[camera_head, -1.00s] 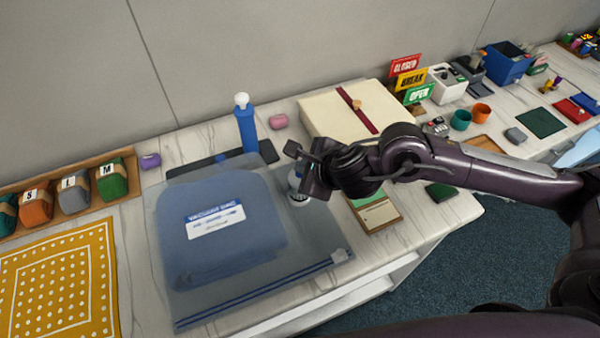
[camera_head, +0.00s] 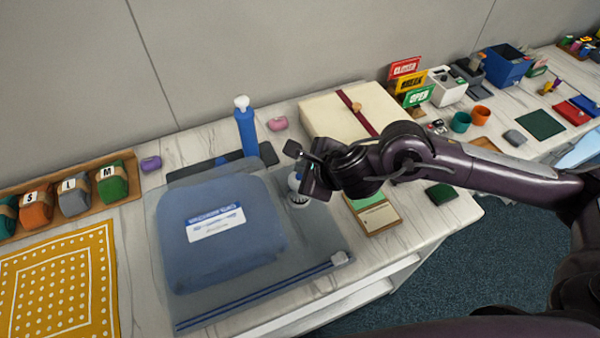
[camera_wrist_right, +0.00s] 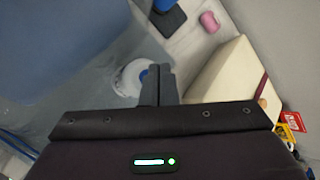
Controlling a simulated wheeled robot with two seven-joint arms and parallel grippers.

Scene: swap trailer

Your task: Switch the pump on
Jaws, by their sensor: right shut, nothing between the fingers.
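A clear vacuum bag (camera_head: 325,225) with a folded blue item (camera_head: 215,260) inside lies on the counter. A white round part (camera_head: 297,193) with a blue centre sits at the bag's right side; it also shows in the right wrist view (camera_wrist_right: 130,80). A blue cylinder with a white top (camera_head: 246,128) stands behind the bag. I cannot tell which of these is the pump. My right gripper (camera_head: 307,188) is shut and empty, beside or over the white part, partly hiding it. Its fingers (camera_wrist_right: 158,86) overlap that part's right edge in the wrist view; contact is unclear. My left gripper is out of view.
A cream box (camera_head: 325,118) with a red band is behind my right arm. A pink object (camera_head: 278,124) lies near the cylinder. A green and tan pad (camera_head: 378,217) lies right of the bag. Colored rolls (camera_head: 75,195) fill a wooden tray at left.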

